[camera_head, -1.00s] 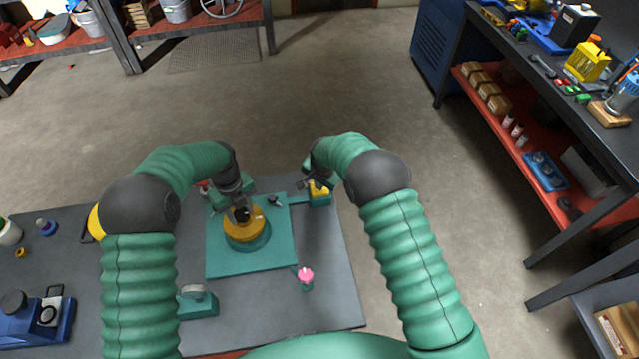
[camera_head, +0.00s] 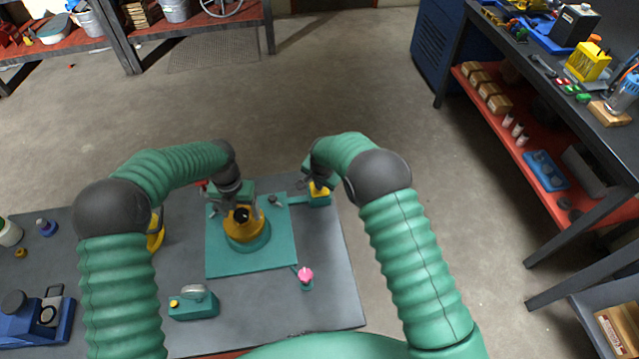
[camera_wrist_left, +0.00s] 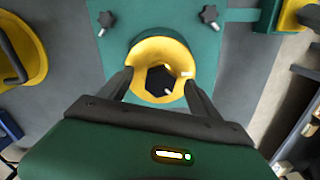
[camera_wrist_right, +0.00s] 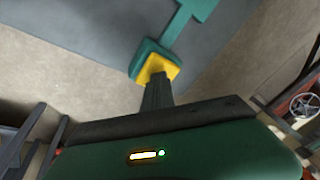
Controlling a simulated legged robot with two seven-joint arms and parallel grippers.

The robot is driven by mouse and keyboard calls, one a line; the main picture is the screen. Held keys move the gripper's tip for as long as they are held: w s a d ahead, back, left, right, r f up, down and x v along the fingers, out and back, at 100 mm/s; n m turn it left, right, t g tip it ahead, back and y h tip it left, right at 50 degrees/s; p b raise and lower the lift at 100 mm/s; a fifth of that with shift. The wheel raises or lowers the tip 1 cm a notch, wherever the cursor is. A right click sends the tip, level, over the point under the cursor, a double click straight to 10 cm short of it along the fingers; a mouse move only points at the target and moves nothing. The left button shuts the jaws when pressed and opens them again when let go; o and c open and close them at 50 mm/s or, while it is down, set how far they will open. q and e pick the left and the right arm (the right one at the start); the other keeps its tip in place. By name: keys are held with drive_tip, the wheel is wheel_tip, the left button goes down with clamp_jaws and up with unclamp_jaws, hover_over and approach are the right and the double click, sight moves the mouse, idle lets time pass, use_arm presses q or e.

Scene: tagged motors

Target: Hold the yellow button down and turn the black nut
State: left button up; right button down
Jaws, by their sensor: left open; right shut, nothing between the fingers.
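The black nut (camera_head: 242,215) sits in a yellow ring-shaped housing (camera_head: 246,230) on a teal base plate (camera_head: 278,252). In the left wrist view the nut (camera_wrist_left: 160,80) is a dark hexagon inside the yellow ring. My left gripper (camera_wrist_left: 159,82) is open, its fingers on either side of the nut; contact is unclear. The yellow button (camera_head: 319,189) tops a teal block beside the plate's far right corner. My right gripper (camera_wrist_right: 157,80) is shut and empty, its fingertips at the yellow button (camera_wrist_right: 159,66), partly covering it. I cannot tell how far the button is pressed.
A pink-topped knob (camera_head: 305,275) stands near the plate's front right corner. A teal box with a small yellow knob (camera_head: 193,306) sits in front of the plate. A blue device (camera_head: 35,316) is at the table's left. The table's front right is clear.

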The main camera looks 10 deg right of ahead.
use_arm(q)
drive_tip(key=n, duration=1.5)
drive_tip(key=shift+f, duration=0.1)
